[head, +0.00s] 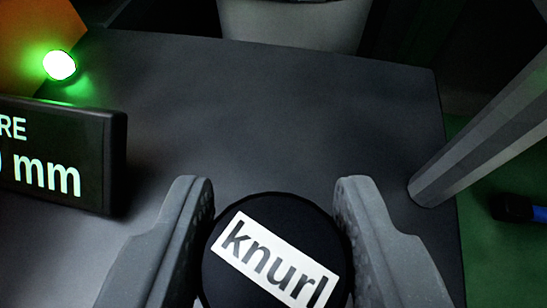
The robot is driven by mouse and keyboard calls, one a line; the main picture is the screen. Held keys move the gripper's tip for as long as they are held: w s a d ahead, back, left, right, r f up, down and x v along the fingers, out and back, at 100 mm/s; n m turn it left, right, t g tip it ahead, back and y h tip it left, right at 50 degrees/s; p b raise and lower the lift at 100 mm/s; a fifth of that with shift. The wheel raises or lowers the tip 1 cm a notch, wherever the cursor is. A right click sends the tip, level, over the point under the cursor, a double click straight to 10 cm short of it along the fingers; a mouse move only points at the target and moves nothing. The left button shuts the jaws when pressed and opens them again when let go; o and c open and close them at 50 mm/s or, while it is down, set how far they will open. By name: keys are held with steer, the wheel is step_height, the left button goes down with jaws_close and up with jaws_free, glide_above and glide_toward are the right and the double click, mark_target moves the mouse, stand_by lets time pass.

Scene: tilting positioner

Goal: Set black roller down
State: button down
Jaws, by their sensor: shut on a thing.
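The black roller (225,275) shows at the bottom of the head view as a dark round end with a white label reading "knurl". My gripper (273,200) is shut on it, with one grey ridged finger at its left side and one at its right. The roller's lower part is cut off by the frame edge. I cannot tell whether its underside touches the dark grey surface (290,110) or is held above it.
A black display (95,150) reading "RE" and "mm" stands at left. Behind it a green lamp (59,65) glows by an orange part (35,30). A grey post (490,135) rises at right. A pale container (295,22) is at the back. The middle surface is clear.

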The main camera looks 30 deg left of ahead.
mark_target(273, 271)
steer(key=shift+w+a+f+b, duration=0.1)
steer(key=shift+f+b, duration=0.75)
steer(key=shift+f, duration=1)
steer(key=c, duration=0.9)
jaws_free()
steer(key=shift+r, duration=0.1)
steer(key=p+v, duration=0.2)
steer(key=v, duration=1)
steer(key=shift+p, duration=0.4)
